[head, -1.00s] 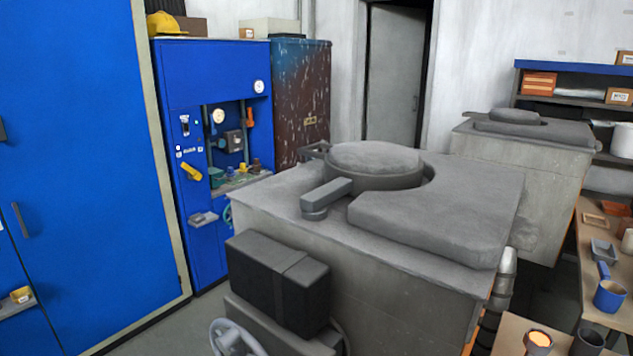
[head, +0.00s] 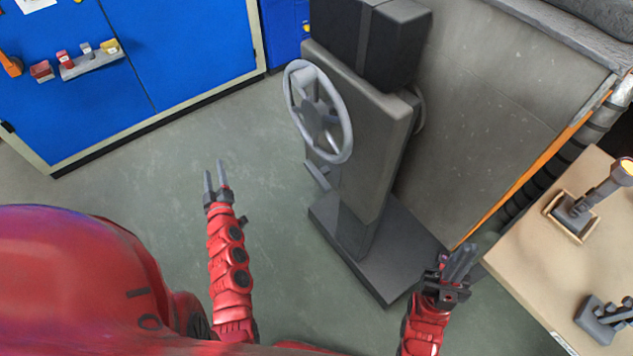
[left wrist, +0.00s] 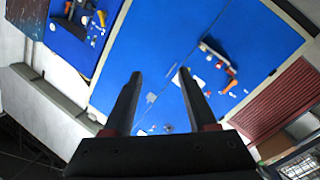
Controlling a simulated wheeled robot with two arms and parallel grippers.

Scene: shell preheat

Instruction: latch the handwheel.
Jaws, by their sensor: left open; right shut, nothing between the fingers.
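The grey spoked handwheel (head: 318,111) is mounted on the left face of a grey pedestal (head: 362,150), in the upper middle of the head view. A small grey lever or bar (head: 317,174) sticks out below the wheel; whether it is the latch I cannot tell. My left gripper (head: 216,172) is open and empty, to the left of and below the wheel, apart from it. Its fingers (left wrist: 156,95) also show in the left wrist view, facing blue cabinet doors. My right gripper (head: 460,262) is shut and empty, right of the pedestal base and away from the wheel.
A black box (head: 370,40) sits on top of the pedestal, and a large grey furnace body (head: 480,100) stands behind it. A wooden table (head: 555,265) with tools is at the right. Blue cabinets (head: 150,50) stand at the upper left. The floor (head: 150,175) between is clear.

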